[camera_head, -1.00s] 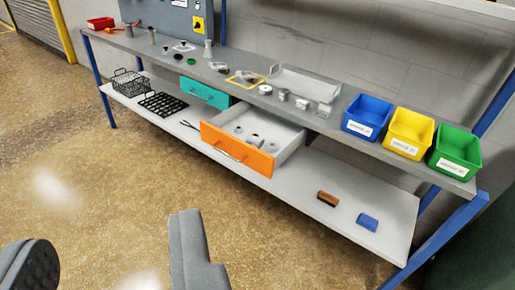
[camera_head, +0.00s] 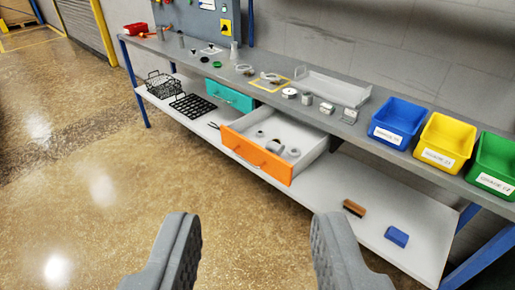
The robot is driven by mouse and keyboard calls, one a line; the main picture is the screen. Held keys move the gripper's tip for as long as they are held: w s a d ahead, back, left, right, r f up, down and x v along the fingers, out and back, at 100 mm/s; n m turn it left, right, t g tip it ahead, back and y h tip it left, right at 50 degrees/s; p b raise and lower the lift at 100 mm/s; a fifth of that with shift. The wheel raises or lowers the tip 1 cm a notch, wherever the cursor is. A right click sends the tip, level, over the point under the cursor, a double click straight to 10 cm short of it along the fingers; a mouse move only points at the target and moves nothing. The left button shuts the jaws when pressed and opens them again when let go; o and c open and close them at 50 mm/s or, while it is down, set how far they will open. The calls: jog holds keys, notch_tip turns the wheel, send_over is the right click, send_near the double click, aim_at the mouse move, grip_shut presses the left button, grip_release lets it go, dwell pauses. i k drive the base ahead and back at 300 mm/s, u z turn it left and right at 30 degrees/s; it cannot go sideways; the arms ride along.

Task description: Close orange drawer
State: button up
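The orange drawer (camera_head: 257,154) hangs under the workbench and is pulled well out. Its front faces the lower left and has a bar handle (camera_head: 250,159). Several grey round parts (camera_head: 275,146) lie inside it. My gripper (camera_head: 245,240) is at the bottom of the view, its two grey fingers wide apart with nothing between them. It is nearer to me than the drawer and apart from it.
A teal drawer (camera_head: 228,97) beside it is slightly out. Blue (camera_head: 397,121), yellow (camera_head: 446,141) and green (camera_head: 493,163) bins stand on the bench at right. A lower shelf (camera_head: 385,205) holds a brush (camera_head: 354,208) and a blue block (camera_head: 396,236). The floor (camera_head: 90,190) at left is clear.

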aim_at(239, 136)
jog(key=i, duration=0.9)
jog(key=u, duration=0.05)
